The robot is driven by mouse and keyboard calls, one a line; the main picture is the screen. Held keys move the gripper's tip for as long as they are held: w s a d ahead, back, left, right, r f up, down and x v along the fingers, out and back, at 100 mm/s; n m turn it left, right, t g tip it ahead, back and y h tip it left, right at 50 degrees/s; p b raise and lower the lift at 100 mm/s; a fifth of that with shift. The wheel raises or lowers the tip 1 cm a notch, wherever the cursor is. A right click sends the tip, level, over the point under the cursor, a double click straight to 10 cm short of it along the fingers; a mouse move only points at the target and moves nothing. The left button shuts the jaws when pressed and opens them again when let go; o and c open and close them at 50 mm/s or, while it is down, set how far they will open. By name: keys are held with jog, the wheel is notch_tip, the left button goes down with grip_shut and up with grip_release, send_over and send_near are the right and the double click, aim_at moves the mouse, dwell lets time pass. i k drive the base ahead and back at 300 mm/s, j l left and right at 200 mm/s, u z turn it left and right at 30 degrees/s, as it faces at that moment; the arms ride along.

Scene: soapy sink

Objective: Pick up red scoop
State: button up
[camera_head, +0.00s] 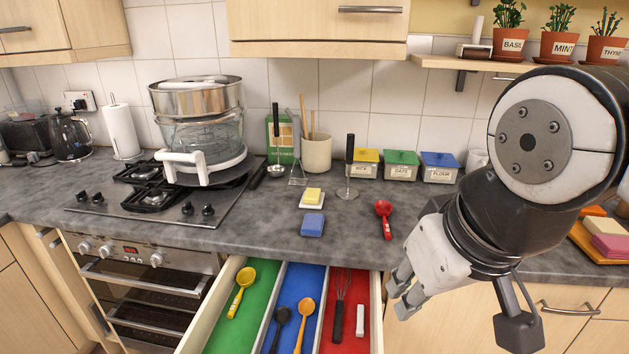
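The red scoop (384,219) lies on the grey countertop right of centre, its bowl toward the back wall and its handle toward the front edge. My gripper (396,300) hangs at the right, in front of the counter edge and lower in the picture than the scoop. It is apart from the scoop, and its two fingers point down and to the left. A gap shows between the fingers and nothing is seen in it.
An open drawer (376,310) below the counter has green, blue and red compartments holding utensils. A blue sponge (313,225) and a butter dish (312,198) lie left of the scoop. Lidded containers (401,165) stand behind it.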

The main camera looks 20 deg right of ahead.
aim_at(383, 208)
jog(key=z, duration=0.45)
jog(key=i+l+u, duration=0.2)
jog(key=i+l, duration=0.2)
jog(key=i+l+u, duration=0.2)
jog(key=i+l, duration=0.15)
jog(key=l, duration=0.15)
